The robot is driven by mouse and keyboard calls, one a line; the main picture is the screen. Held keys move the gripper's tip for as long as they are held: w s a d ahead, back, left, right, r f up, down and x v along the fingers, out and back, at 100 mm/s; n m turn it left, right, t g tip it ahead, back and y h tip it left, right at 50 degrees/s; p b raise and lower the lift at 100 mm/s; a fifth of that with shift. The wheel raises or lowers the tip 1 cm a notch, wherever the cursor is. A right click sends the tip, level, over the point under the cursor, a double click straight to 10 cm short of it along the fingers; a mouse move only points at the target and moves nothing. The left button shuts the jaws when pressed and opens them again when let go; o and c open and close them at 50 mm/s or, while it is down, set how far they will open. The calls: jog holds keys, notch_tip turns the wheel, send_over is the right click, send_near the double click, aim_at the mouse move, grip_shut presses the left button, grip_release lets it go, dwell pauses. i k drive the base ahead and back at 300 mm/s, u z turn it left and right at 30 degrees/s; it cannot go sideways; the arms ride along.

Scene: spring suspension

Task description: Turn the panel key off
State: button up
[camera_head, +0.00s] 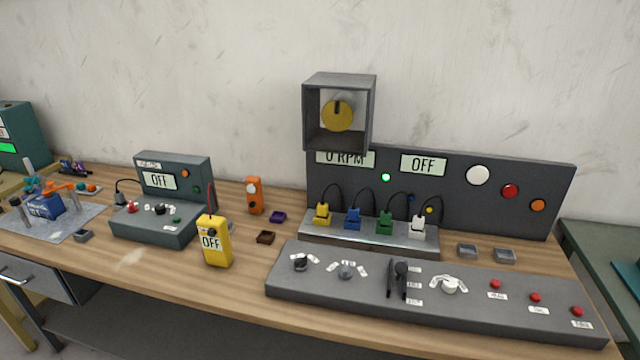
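A long dark grey control panel (440,312) lies along the front right of the workbench. On it, from left to right, are a black knob (301,262), a small grey metal switch (346,271) that may be the key, a black lever (398,278) and a white knob (449,285). White labels surround the rotary controls. The lettering is too small to read, so I cannot tell the key's setting. Three red buttons (535,297) sit at the panel's right end. My gripper is not in view.
Behind stands an upright board (450,205) with displays reading "0 RPM" and "OFF" and a lit green lamp (385,177). Several coloured plugs (353,218) sit between. A yellow meter (213,242) stands left of the panel. A grey box (338,80) overhangs the board.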

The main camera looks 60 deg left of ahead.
aim_at(300, 265)
jog(key=i, duration=0.2)
jog(key=u, duration=0.95)
